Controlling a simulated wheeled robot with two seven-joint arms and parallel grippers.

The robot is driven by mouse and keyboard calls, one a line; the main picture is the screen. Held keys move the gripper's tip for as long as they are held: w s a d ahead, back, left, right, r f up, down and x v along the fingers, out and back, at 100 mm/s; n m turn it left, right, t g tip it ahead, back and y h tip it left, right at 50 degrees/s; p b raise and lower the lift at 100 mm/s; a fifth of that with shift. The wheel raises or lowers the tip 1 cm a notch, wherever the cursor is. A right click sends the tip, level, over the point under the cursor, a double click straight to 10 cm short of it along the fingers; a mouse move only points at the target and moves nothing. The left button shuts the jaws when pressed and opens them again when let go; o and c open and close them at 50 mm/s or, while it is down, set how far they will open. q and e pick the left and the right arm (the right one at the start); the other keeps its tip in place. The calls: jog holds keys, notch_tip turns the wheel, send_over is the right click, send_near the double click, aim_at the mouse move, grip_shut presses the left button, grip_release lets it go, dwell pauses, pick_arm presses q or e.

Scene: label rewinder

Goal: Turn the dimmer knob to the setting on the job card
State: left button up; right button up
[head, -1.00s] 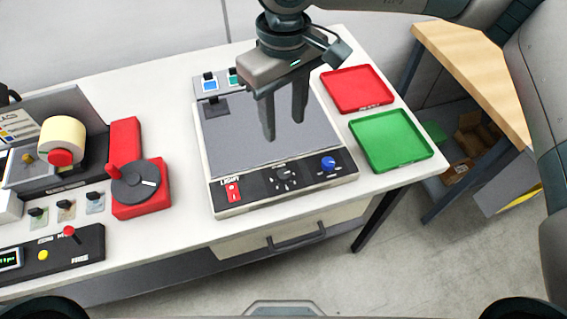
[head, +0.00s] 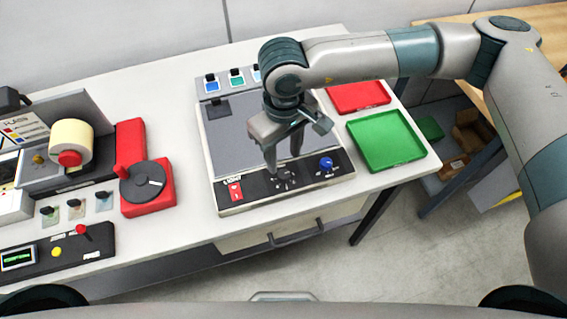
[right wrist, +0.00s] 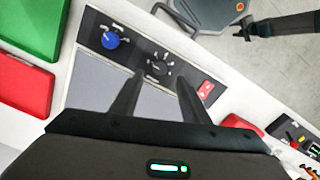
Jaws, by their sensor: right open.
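The light-table unit's front panel (head: 258,190) carries a black knob (head: 284,180) with white marks around it and a blue knob (head: 326,164) to its right. Both knobs also show in the right wrist view, black (right wrist: 158,68) and blue (right wrist: 111,40). The labels are too small to read, so I cannot tell which is the dimmer. My right gripper (head: 284,163) is open and empty, pointing down over the panel. Its fingertips (right wrist: 161,76) appear on either side of the black knob in the wrist view; contact is unclear. My left gripper is out of view.
A red rocker switch (head: 236,192) sits left of the knobs. Red (head: 358,97) and green (head: 386,141) trays lie to the right. The label rewinder with a cream roll (head: 71,140) and red crank base (head: 150,203) stands left. A printed card (head: 20,132) leans there, unreadable.

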aim_at(284, 174)
notch_tip(284, 174, down, 5)
jog(key=shift+f+p, duration=0.1)
jog(key=shift+p, duration=0.9)
jog(key=shift+f, duration=0.7)
jog(key=c, duration=1.1)
